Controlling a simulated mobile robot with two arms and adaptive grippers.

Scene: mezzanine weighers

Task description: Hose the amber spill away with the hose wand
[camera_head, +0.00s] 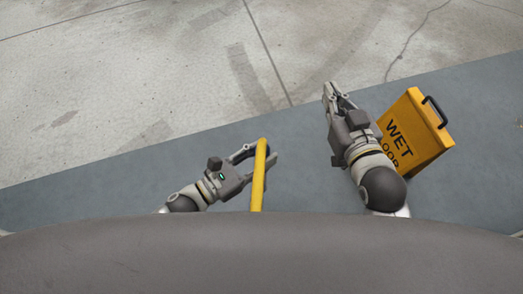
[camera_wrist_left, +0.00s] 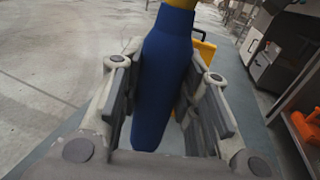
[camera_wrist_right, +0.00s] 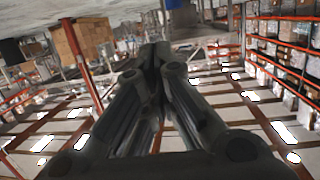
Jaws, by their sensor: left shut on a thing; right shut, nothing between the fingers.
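The hose wand is a yellow tube (camera_head: 258,182) in the head view, with a thick blue grip (camera_wrist_left: 162,80) in the left wrist view. My left gripper (camera_head: 261,154) is shut on the wand's blue grip, with a finger on each side of it. In the head view the lower end of the wand is hidden behind my own body. My right gripper (camera_head: 331,92) is shut and empty, to the right of the wand; its closed fingers (camera_wrist_right: 157,55) fill the middle of the right wrist view. I see no amber spill in any view.
A yellow wet-floor sign (camera_head: 408,132) with a black handle stands just right of my right arm. A blue-grey floor strip (camera_head: 95,180) borders pale, cracked concrete (camera_head: 160,80), which looks clear. Grey cabinets (camera_wrist_left: 272,62) and an orange object (camera_wrist_left: 302,130) show at right in the left wrist view.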

